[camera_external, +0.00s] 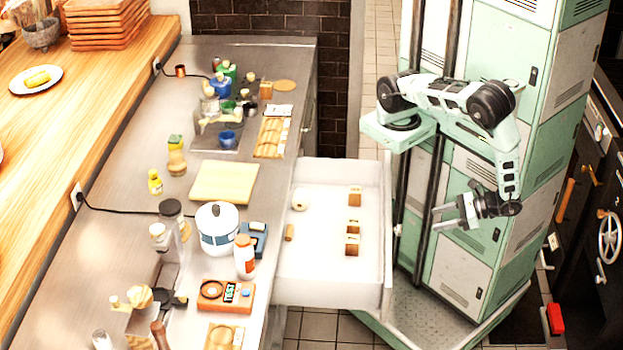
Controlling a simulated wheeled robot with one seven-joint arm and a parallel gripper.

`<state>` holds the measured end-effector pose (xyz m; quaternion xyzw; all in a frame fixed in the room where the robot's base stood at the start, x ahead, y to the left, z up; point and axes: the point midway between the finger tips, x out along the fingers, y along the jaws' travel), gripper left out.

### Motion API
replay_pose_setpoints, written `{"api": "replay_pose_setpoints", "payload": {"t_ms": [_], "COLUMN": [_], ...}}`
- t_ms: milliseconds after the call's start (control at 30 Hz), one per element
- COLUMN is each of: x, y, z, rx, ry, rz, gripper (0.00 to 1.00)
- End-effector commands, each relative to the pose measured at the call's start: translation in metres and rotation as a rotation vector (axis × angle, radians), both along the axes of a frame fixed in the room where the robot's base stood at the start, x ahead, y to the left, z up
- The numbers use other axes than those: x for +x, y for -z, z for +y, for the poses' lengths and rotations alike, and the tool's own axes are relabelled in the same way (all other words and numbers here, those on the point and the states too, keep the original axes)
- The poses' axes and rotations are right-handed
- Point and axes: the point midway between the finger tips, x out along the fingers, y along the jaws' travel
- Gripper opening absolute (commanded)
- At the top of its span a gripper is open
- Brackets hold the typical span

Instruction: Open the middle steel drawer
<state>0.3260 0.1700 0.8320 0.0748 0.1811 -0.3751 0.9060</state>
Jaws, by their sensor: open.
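A steel drawer (333,272) stands pulled far out from the front of the steel counter. Its white inside shows, with several small brown blocks (354,226), a small brown cylinder (289,232) and a round cream piece (300,200) in it. I cannot tell from this view whether it is the middle drawer. My gripper (440,218) is open and empty, pointing left. In the picture it is to the right of the drawer's front panel (389,225) and looks apart from it. The drawer's handle and the other drawer fronts are hidden.
The steel counter (130,215) holds a cutting board (224,182), a white-and-blue pot (217,228), bottles, an orange device (226,295) and other items. A wooden counter (60,110) runs along the left. Tiled floor (330,327) shows below the drawer.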

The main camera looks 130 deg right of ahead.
Motion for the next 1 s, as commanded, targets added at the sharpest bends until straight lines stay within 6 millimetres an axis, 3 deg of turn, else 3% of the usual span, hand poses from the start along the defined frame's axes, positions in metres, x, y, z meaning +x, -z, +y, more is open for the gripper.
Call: {"api": "replay_pose_setpoints", "payload": {"t_ms": [500, 1000], "x": [0.065, 0.077], "y": [0.040, 0.045], "z": [-0.066, -0.077], "rx": [-0.002, 0.000], "ry": [0.002, -0.001], "rz": [-0.001, -0.002], "gripper": [0.55, 0.55]}}
